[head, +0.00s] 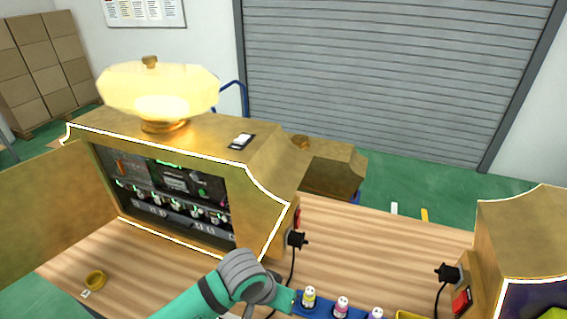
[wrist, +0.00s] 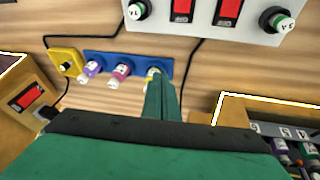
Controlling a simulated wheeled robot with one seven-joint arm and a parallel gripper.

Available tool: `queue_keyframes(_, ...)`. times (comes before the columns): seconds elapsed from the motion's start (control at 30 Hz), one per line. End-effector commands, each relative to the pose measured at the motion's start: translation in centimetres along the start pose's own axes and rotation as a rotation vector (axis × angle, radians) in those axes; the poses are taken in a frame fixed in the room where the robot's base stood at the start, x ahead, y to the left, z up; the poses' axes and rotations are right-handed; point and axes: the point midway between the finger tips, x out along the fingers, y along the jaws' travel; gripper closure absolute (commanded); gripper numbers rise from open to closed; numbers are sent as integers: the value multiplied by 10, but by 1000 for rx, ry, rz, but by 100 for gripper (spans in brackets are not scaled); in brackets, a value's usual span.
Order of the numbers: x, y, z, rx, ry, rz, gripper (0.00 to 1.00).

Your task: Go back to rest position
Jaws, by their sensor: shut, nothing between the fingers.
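My green arm reaches in from the bottom of the head view, and my gripper (head: 287,300) is beside the left end of a blue tray (head: 325,313). In the wrist view my gripper (wrist: 162,85) is shut and empty, its fingers overlapping the yellow-labelled bottle in the picture. The blue tray (wrist: 112,57) holds a yellow-labelled bottle (head: 309,297), a pink one (head: 341,306) and a purple one (head: 376,314). I cannot tell whether the fingers touch the tray or bottle.
A gold vending machine (head: 265,190) with an open door (head: 55,210) stands left on the wooden table (head: 385,240). Another gold box (head: 520,225) is at right. A grey panel (wrist: 205,22) with red switches is at the top of the wrist view. Black cables cross the table.

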Motion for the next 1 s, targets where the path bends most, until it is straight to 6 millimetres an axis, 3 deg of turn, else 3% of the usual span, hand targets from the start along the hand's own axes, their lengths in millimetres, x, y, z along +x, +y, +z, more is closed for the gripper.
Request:
queue_keyframes(0.03,2,22,-24,16,73,48,100)
queue_keyframes(0.2,-8,82,-91,49,304,179,100)
queue_keyframes(0.5,-54,157,-176,22,683,377,100)
queue_keyframes(0.77,-96,189,-216,-74,966,499,100)
queue_keyframes(1.0,-118,188,-226,-219,1176,548,100)
